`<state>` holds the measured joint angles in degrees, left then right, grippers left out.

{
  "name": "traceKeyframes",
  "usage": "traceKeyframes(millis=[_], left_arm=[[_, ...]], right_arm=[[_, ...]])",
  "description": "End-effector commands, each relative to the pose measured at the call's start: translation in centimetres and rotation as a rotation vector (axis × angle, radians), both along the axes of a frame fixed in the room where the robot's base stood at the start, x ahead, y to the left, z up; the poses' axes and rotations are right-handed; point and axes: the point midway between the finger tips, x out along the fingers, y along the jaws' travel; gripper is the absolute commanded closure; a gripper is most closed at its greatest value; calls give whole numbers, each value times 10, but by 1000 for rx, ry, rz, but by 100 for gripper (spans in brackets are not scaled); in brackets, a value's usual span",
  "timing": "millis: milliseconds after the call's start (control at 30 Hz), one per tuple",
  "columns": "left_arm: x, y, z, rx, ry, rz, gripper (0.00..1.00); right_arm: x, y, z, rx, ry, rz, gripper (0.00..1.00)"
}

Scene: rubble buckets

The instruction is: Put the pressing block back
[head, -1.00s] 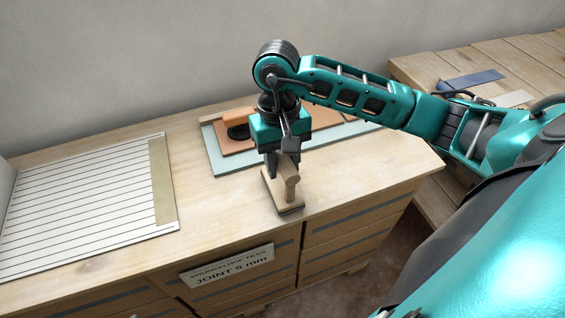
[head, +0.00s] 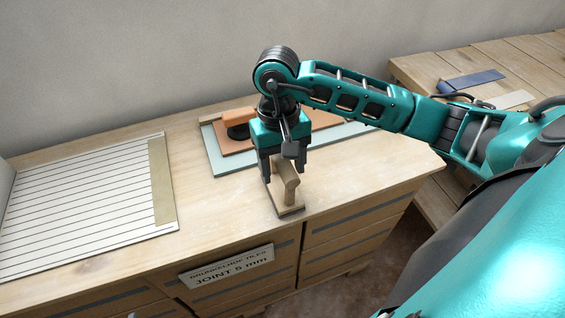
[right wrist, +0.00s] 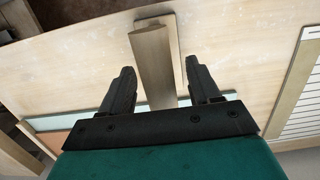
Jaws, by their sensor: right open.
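The pressing block (head: 289,208), a wooden block with a raised handle and a dark underside, stands on the bench top near its front edge. My right gripper (head: 285,172) is over the block with its fingers apart on either side of the handle. In the right wrist view the handle (right wrist: 154,62) lies between the two open fingertips (right wrist: 160,75), with a gap on both sides. My left gripper is not in view.
A white lined panel (head: 80,210) lies on the left of the bench. Behind my gripper are a pale board (head: 217,160) and an orange-handled tool (head: 238,118). A sign (head: 226,267) hangs on the bench front. Another wooden table (head: 520,65) stands at the right.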

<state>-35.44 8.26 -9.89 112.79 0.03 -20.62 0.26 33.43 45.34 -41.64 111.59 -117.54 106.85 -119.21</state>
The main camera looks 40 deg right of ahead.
Motion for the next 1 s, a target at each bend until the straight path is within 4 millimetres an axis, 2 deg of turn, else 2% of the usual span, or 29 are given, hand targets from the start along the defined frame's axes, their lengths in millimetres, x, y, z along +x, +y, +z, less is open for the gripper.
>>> traceKeyframes(millis=[100, 167, 500, 600, 800, 1000], left_arm=[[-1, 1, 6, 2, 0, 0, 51], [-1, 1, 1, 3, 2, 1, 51], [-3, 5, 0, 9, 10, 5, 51], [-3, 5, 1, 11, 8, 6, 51], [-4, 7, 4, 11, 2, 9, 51], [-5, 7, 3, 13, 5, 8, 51]], right_arm=[[0, 0, 6, 1, 1, 0, 38], [2, 0, 13, 0, -5, 0, 38], [11, -3, 89, -1, -6, 0, 38], [13, -3, 105, -1, -4, -1, 38], [14, -3, 120, -1, -1, 0, 38], [14, -3, 123, 0, 1, 0, 38]])
